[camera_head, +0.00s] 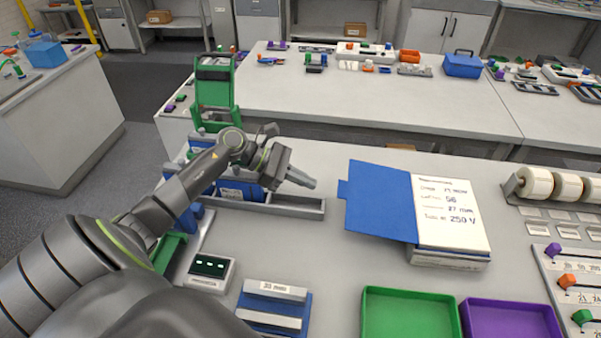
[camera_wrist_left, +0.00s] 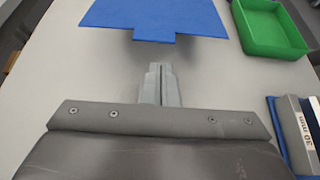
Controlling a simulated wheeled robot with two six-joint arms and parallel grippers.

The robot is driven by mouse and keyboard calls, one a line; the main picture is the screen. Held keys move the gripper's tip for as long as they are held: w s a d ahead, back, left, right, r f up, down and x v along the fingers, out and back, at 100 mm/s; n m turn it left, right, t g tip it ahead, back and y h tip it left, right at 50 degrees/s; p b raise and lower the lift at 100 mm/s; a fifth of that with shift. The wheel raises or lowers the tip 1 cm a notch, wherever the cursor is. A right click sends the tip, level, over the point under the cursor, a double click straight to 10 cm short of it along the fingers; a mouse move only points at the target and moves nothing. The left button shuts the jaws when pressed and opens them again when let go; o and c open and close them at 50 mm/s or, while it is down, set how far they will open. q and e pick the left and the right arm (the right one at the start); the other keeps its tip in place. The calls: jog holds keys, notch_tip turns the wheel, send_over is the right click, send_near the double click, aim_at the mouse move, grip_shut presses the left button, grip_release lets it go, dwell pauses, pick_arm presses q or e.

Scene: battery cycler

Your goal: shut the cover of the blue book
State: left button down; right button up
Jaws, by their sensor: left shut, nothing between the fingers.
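The blue book lies open on the white table. Its blue cover (camera_head: 380,199) is swung out to the left, with a small tab on its left edge, and its white written page (camera_head: 448,212) faces up on the right. The cover also shows at the top of the left wrist view (camera_wrist_left: 155,16), its tab pointing toward my gripper. My left gripper (camera_head: 305,181) is shut and empty, to the left of the cover's tab and apart from it. Its closed fingers (camera_wrist_left: 160,82) show in the left wrist view. My right gripper is in neither view.
A green tray (camera_head: 408,292) and a purple tray (camera_head: 510,302) stand in front of the book. A grey rack (camera_head: 285,208) lies under my left gripper. White rolls (camera_head: 537,183) stand to the right. Bare table lies between gripper and cover.

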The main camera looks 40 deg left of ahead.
pick_arm(q)
jog(key=p+x, duration=0.2)
jog(key=x, duration=0.3)
jog(key=shift+r, duration=0.1)
jog(key=shift+x, duration=0.95)
jog(key=shift+a, duration=0.15)
